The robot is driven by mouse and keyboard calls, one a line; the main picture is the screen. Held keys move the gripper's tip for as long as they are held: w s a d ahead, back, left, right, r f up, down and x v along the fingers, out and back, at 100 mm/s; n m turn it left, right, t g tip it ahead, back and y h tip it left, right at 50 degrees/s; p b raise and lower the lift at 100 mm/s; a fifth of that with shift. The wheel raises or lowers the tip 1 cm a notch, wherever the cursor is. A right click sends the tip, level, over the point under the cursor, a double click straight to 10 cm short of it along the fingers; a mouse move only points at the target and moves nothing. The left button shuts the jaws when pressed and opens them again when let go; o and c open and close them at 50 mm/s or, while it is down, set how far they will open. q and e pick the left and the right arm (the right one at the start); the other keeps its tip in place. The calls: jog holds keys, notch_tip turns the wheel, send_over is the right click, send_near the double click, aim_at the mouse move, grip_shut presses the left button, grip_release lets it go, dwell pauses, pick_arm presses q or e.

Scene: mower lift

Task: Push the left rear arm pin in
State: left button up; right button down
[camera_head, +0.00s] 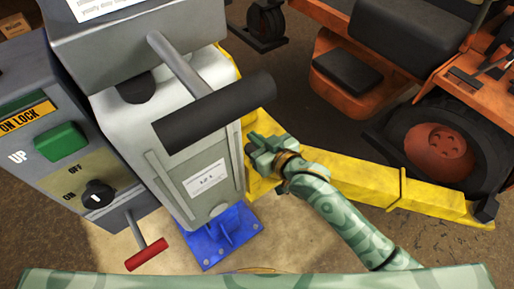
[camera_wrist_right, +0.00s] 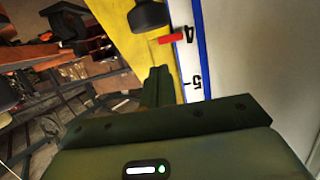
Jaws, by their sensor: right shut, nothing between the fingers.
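My right gripper (camera_head: 260,150) is shut and empty, at the right side of the grey lift post, beside the yellow lift arm (camera_head: 345,178). In the right wrist view its closed fingers (camera_wrist_right: 157,86) point at the yellow surface (camera_wrist_right: 120,20). A black rounded knob (camera_wrist_right: 150,16) stands out from that surface, a little beyond the fingertips and apart from them in the picture. It may be the arm pin; I cannot tell how far in it sits. My left gripper is not in view.
The grey post (camera_head: 190,150) with a black-gripped lever (camera_head: 215,110) stands on a blue base (camera_head: 228,235). A control box (camera_head: 50,140) and red handle (camera_head: 147,254) are at left. An orange mower (camera_head: 440,140) is at right. A red pointer (camera_wrist_right: 172,38) marks a numbered scale (camera_wrist_right: 190,60).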

jog(key=shift+s+d+f+b, duration=0.1)
jog(key=shift+s+f+b, duration=0.05)
jog(key=shift+f, duration=0.75)
jog(key=shift+s+f+b, duration=0.1)
jog(key=shift+f+b, duration=0.05)
jog(key=shift+f, duration=0.7)
notch_tip(320, 180, down, 4)
jog(key=shift+r+b, duration=0.2)
jog(key=shift+b, duration=0.55)
notch_tip(320, 180, up, 6)
jog(key=f+p, duration=0.1)
jog(key=p, duration=0.5)
jog(key=v, duration=0.9)
jog(key=shift+s+d+f, duration=0.2)
jog(key=shift+s+d, duration=0.05)
jog(key=shift+d, duration=0.05)
